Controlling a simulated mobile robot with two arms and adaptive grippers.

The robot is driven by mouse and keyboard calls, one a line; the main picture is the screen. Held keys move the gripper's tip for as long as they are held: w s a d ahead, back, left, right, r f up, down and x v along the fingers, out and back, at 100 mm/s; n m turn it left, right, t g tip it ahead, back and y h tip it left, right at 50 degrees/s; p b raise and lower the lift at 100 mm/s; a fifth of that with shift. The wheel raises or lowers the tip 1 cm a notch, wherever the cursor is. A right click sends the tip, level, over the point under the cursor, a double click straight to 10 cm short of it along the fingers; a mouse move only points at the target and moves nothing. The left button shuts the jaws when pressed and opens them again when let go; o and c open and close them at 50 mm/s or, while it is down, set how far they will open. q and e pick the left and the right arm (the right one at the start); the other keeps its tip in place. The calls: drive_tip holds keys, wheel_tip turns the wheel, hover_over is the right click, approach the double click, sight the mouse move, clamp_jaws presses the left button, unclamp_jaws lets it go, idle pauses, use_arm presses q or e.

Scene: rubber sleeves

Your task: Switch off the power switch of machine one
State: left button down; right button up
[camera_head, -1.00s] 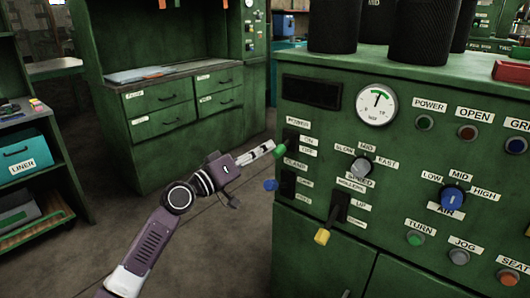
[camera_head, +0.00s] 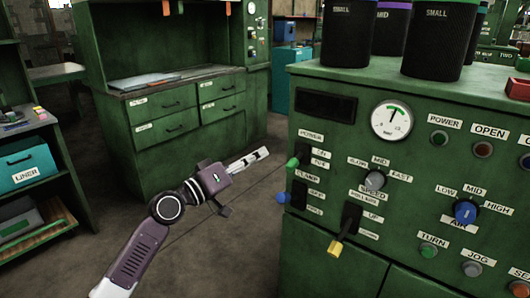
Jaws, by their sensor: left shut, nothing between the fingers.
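The green machine (camera_head: 330,240) stands at the right with a control panel facing me. Its power switch (camera_head: 293,163) is a green-tipped lever on a black plate under a POWER label, at the panel's left edge. The tip sits level with the plate's lower half, beside the lower of two small, blurred labels. My left gripper (camera_head: 264,153) is shut and empty, pointing right, just left of the green tip with a small gap in the picture. My right gripper is out of view.
Below the switch is a blue-tipped clamp lever (camera_head: 283,198), then a yellow-tipped lever (camera_head: 335,248). A grey speed knob (camera_head: 375,180) and a gauge (camera_head: 391,121) are to the right. Black cylinders (camera_head: 438,42) stand on top. Open floor lies between the machine and the green drawer cabinet (camera_head: 165,125).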

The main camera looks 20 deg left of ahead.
use_arm(q)
drive_tip(key=b+v, duration=0.1)
drive_tip(key=v, duration=0.5)
drive_tip(key=shift+s, duration=0.45)
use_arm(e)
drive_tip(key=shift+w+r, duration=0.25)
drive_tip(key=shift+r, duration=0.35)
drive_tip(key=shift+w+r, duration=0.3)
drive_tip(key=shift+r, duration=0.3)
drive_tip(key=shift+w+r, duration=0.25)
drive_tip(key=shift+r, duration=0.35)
